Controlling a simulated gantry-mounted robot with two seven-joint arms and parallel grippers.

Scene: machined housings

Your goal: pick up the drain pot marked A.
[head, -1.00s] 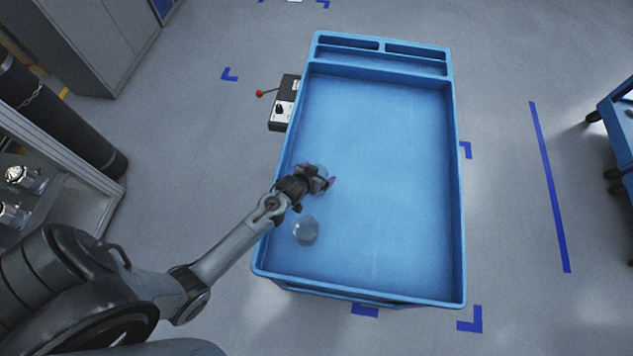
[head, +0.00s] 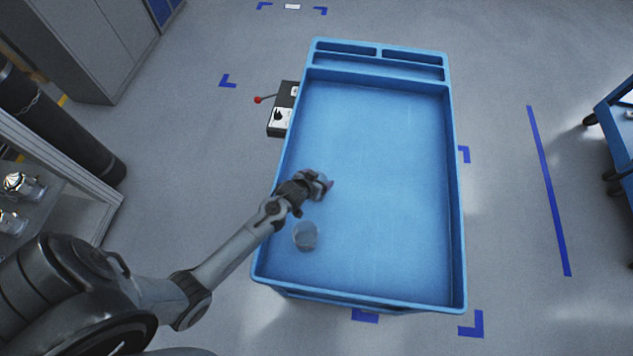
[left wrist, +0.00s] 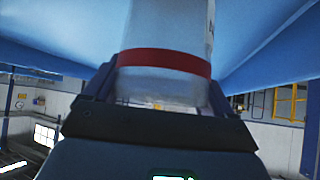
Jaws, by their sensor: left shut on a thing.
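My left gripper (head: 320,185) is over the left part of the blue tray (head: 380,160). In the left wrist view its fingers are shut on a pale pot (left wrist: 165,25) with a red band around it. No letter can be read on this pot, and its far end is out of frame. In the head view the gripper mostly hides it. A clear, empty-looking cup (head: 305,236) is in the tray just below the gripper, apart from the fingers; no mark shows on it. My right gripper is not in view.
The tray has raised walls and narrow compartments at its far end; its middle and right are clear. A control box (head: 283,118) with a red-knobbed lever stands beside its left wall. A shelf with metal parts (head: 22,187) is at the left, a blue cart (head: 615,130) at the right.

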